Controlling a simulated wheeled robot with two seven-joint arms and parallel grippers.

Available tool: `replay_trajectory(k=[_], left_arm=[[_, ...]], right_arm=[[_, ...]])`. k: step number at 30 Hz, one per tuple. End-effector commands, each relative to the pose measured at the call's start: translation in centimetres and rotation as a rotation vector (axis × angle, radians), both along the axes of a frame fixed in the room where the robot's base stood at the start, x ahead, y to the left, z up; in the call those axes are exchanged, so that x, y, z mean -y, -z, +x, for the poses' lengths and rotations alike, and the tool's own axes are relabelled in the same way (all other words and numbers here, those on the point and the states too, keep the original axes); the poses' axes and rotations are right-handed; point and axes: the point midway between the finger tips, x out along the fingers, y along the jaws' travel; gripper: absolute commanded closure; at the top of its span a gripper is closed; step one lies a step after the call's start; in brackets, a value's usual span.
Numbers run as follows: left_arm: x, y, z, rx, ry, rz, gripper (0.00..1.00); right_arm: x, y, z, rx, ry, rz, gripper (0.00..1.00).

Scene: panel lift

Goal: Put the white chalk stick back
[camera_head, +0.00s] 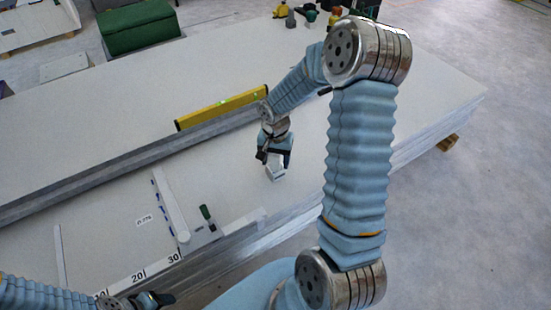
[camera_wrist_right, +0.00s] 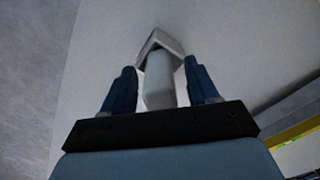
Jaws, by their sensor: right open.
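In the wrist view a white stick, seemingly the chalk stick (camera_wrist_right: 160,78), lies between the two dark blue fingers of my right gripper (camera_wrist_right: 163,88), with gaps on both sides. The gripper is open. A pale angular holder (camera_wrist_right: 158,42) with raised edges shows behind and around the stick; I cannot tell how deep the stick sits in it. In the head view my right gripper (camera_head: 273,158) points down over the small white holder (camera_head: 276,173) on the white panel, and the stick cannot be made out there. My left gripper (camera_head: 152,299) is at the bottom left, partly cut off.
The holder stands on a stack of white panels (camera_head: 340,150). A yellow level (camera_head: 222,107) lies beside a long grey rail (camera_head: 110,168). A green box (camera_head: 138,26) stands behind.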

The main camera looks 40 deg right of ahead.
Motion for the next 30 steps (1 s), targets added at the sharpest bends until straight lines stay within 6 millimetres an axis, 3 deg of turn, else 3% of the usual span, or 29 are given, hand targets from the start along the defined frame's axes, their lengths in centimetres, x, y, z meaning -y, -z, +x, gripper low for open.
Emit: replay_trajectory(k=[5, 7, 18, 24, 30], left_arm=[[0.4, -1.8, -0.2, -0.003, 0.007, -0.005, 0.4], [0.5, -1.6, -0.2, -0.003, 0.009, -0.006, 0.4], [0.8, -2.3, -0.3, -0.006, 0.014, -0.011, 0.4], [0.8, -2.5, -0.3, -0.006, 0.015, -0.012, 0.4], [0.8, -2.4, -0.3, -0.006, 0.015, -0.012, 0.4]], right_arm=[[0.0, -1.7, 0.0, 0.0, 0.001, 0.0, 0.41], [0.1, -2.8, 0.1, 0.003, 0.001, -0.002, 0.41], [0.0, -11.2, 0.1, 0.003, 0.001, -0.001, 0.41], [0.0, -13.0, 0.0, 0.0, -0.001, 0.0, 0.41], [0.0, -13.2, 0.0, 0.0, 0.0, 0.0, 0.41]])
